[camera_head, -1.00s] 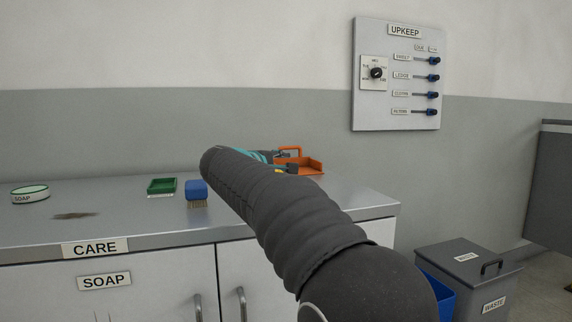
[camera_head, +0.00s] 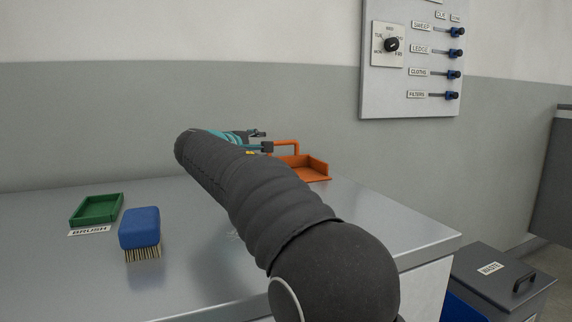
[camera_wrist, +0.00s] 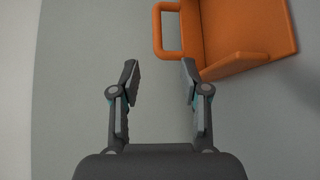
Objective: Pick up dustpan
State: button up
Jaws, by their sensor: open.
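The orange dustpan (camera_head: 305,168) lies on the metal counter at the back right, its loop handle toward the back and left. My gripper (camera_head: 262,140) is just left of the handle, partly hidden behind my arm. In the wrist view, my gripper (camera_wrist: 160,72) is open, with nothing between its fingers. There the dustpan (camera_wrist: 236,32) is at the upper right, and its loop handle lies ahead of the fingertips, nearer the right finger. The gripper appears apart from the handle.
A blue brush (camera_head: 140,228) stands bristles down on the counter (camera_head: 75,280), beside a green tray (camera_head: 96,209) with a label. A grey waste bin (camera_head: 500,285) stands right of the counter. A panel with knobs (camera_head: 412,60) hangs on the wall.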

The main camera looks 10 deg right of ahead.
aim_at(281, 143)
jog(key=p+x, duration=0.1)
jog(key=x, duration=0.7)
jog(key=shift+d, duration=0.1)
jog(key=shift+r+p+x, duration=0.2)
jog(key=shift+p+x, duration=0.6)
jog(key=shift+x, duration=1.75)
jog(key=shift+d, duration=0.1)
jog(key=shift+c, duration=0.3)
jog(key=shift+s, duration=0.1)
grip_shut()
